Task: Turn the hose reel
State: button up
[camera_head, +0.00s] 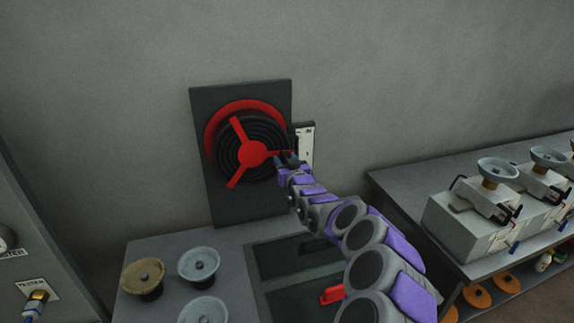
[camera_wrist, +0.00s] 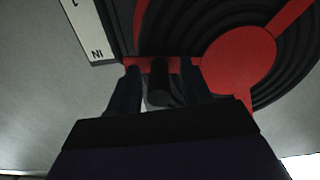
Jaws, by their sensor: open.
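The hose reel (camera_head: 252,153) is mounted on a dark upright panel (camera_head: 255,208) against the wall. It has a red hub with three red spokes, a coiled black hose and a red rim behind. My gripper (camera_head: 288,158) is at the right end of the right-hand spoke. In the wrist view the open fingers (camera_wrist: 161,75) straddle a short black handle (camera_wrist: 158,83) that sticks out from the red spoke. A gap shows between the handle and each finger. The red hub (camera_wrist: 238,58) is to the right of the fingers there. The handle is hidden by my gripper in the head view.
A white labelled plate (camera_head: 306,146) stands just right of the reel. Below is a counter (camera_head: 230,262) with several round valve wheels (camera_head: 199,264) and a red lever (camera_head: 332,295). At right, a bench (camera_head: 400,190) carries boxes with valves. A grey cabinet stands at left.

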jog(key=shift+s+d, duration=0.1)
jog(key=p+v, duration=0.3)
jog(key=v, duration=1.4)
jog(key=shift+p, duration=0.35)
